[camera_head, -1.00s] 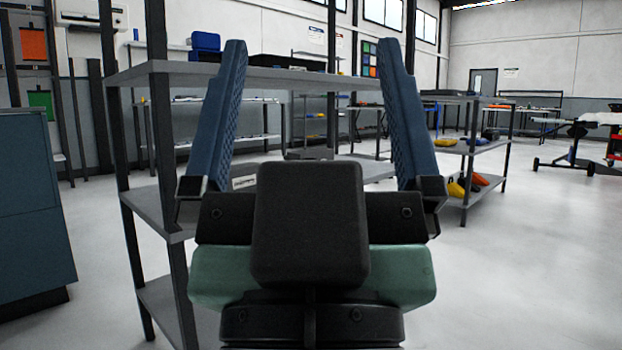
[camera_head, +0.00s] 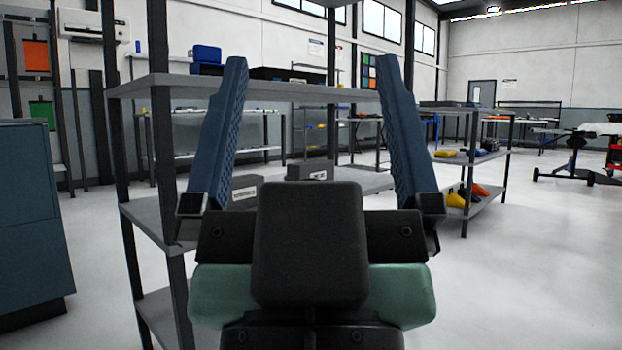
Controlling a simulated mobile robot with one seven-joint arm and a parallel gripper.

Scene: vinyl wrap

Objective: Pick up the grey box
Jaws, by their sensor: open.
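My gripper (camera_head: 312,62) is open and empty, its two blue ridged fingers upright and wide apart in front of a shelf rack. Between and beyond the fingers, a dark grey box (camera_head: 310,171) with a small white label sits on the rack's middle shelf. I cannot tell which one the task means. Neither box appears to be touched.
The rack's upper shelf (camera_head: 280,90) crosses behind the fingers, above the boxes. A dark post (camera_head: 158,130) stands left of the left finger. A blue-grey cabinet (camera_head: 35,215) is at the far left. A second rack (camera_head: 475,135) stands to the right.

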